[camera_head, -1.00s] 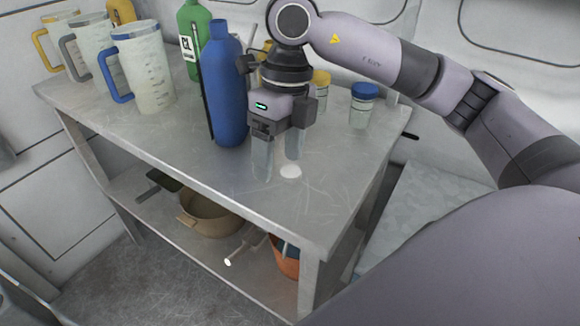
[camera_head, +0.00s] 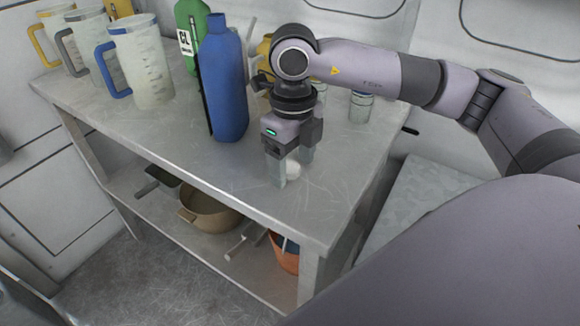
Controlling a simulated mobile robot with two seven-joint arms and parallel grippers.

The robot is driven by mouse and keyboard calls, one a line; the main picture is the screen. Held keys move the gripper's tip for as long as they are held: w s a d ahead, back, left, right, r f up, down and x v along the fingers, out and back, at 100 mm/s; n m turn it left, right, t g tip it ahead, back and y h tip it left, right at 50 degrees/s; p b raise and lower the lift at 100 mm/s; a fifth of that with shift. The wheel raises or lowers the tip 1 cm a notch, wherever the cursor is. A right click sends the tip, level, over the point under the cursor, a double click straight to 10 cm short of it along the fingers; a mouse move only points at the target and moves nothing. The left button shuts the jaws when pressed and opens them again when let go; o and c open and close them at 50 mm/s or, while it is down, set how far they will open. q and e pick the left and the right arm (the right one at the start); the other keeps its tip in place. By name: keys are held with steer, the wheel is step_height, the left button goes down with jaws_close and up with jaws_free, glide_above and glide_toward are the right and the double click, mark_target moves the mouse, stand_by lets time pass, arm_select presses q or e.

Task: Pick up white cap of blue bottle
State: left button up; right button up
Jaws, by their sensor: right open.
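The white cap (camera_head: 293,168) lies on the metal table top, right of the blue bottle. The blue bottle (camera_head: 225,85) stands upright and shows no cap on its neck. My right gripper (camera_head: 294,172) points down at the cap with its fingers apart. One finger is in front of the cap and the other is behind it to the right. The front finger hides part of the cap, and I cannot tell whether either finger touches it. My left gripper is not in view.
The table (camera_head: 150,160) also holds a green bottle (camera_head: 190,30), several measuring jugs (camera_head: 150,65) at the left, and a small jar (camera_head: 361,106) behind my right arm. A pot (camera_head: 210,212) and an orange container (camera_head: 285,255) stand on the lower shelf. The table's front is clear.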

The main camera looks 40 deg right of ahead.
steer(key=c, duration=1.2)
steer(key=shift+r, duration=0.15)
